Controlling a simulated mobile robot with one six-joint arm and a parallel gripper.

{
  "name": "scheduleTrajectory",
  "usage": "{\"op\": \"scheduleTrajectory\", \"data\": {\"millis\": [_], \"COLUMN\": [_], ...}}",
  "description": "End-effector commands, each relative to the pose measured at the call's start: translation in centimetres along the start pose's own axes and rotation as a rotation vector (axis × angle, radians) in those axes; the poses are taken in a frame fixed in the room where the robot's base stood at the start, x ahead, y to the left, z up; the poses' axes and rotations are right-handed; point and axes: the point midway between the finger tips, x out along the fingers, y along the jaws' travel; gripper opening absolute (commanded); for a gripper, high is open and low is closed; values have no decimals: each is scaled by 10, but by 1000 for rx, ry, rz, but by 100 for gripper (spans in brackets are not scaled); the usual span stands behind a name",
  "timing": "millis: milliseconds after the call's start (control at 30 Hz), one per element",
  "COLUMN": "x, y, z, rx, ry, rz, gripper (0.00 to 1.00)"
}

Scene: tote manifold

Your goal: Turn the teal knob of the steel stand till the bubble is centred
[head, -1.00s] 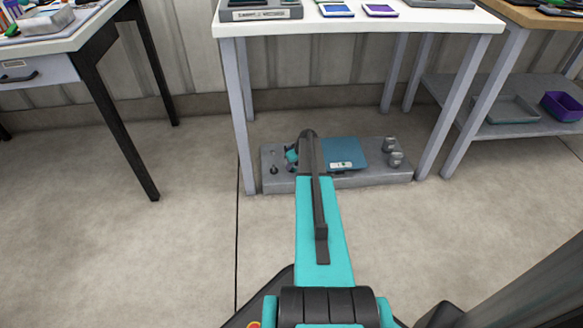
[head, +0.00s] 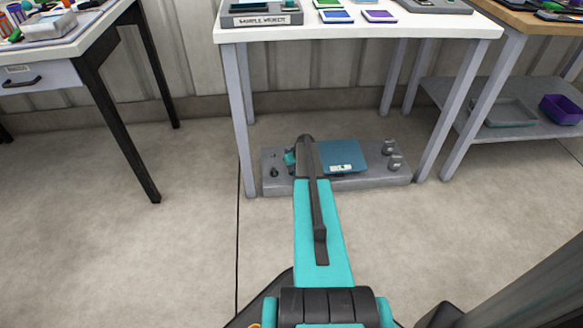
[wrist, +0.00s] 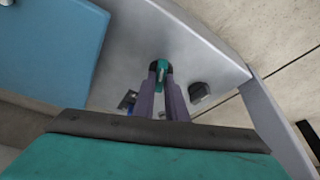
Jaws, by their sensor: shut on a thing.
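The steel stand (head: 372,179) is a low grey slab on the floor under the white table; it also fills the upper middle of the wrist view (wrist: 190,35). The teal knob (wrist: 161,74) is near one end of the slab. My gripper (wrist: 160,72) is shut on the knob, with one finger on each side of it. In the head view my arm partly covers the knob (head: 290,157). A blue plate (head: 343,155) lies on the stand with a small white level window (head: 341,168) at its front edge. The bubble is too small to make out.
Two metal knobs (head: 395,162) stand at the slab's right end, and a small dark knob (head: 274,172) at its left. The white table's legs (head: 243,130) stand close around the stand. The floor in front is clear.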

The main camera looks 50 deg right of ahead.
Motion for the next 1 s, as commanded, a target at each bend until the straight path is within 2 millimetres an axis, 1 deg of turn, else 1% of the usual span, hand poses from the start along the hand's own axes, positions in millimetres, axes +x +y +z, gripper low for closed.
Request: {"op": "scheduleTrajectory", "data": {"millis": [33,300,667,700,767,800,1000], "x": [-2,-1,0,0,0,0,0], "y": [-2,-2,-2,-2,-2,-2,-2], "z": [0,0,1,1,0,0,0], "rx": [19,110,120,120,120,119,119], "ry": [-3,-1,-1,-1,0,0,0], "rz": [8,45,48,48,48,48,48], "gripper": [0,0,0,18,29,30,30]}}
